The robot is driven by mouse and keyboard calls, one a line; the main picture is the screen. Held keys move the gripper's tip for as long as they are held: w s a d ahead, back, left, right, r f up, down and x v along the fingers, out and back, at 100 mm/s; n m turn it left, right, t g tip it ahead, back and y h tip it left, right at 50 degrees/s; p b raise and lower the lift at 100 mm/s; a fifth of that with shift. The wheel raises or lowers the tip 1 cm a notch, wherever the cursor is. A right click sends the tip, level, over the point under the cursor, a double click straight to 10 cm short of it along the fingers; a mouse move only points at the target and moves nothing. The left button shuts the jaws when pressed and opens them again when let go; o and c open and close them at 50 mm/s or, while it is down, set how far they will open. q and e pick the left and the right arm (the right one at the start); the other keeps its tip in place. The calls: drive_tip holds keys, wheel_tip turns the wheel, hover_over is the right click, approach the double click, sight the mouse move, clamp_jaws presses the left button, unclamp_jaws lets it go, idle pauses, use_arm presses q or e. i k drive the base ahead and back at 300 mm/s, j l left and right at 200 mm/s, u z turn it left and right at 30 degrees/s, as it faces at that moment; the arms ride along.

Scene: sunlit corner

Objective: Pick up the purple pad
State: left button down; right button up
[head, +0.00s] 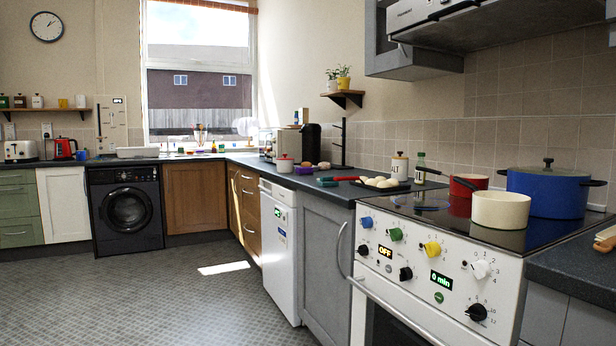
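Neither of my grippers shows in the head view.
The white stove (420,262) at the right holds a cream pot (500,209), a red pot and a blue pot (548,191). A dark tray with pale round items (381,183) lies left of it. The tiled floor (160,300) is clear.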

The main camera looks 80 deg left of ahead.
sight(299, 171)
drive_tip(key=u, duration=2.55)
drive_tip(key=i+j+u, duration=0.3)
drive_tip(key=i, duration=0.15)
drive_tip(key=i+j+u, duration=0.1)
drive_tip(key=i+u, duration=0.15)
drive_tip(key=i, duration=0.25)
drive_tip(key=i+u, duration=0.3)
drive_tip(key=i, duration=0.2)
drive_tip(key=i+j, duration=0.1)
drive_tip(key=i, duration=1)
drive_tip(key=i+j, duration=0.1)
drive_tip(key=i, duration=1)
drive_tip(key=l+z, duration=0.05)
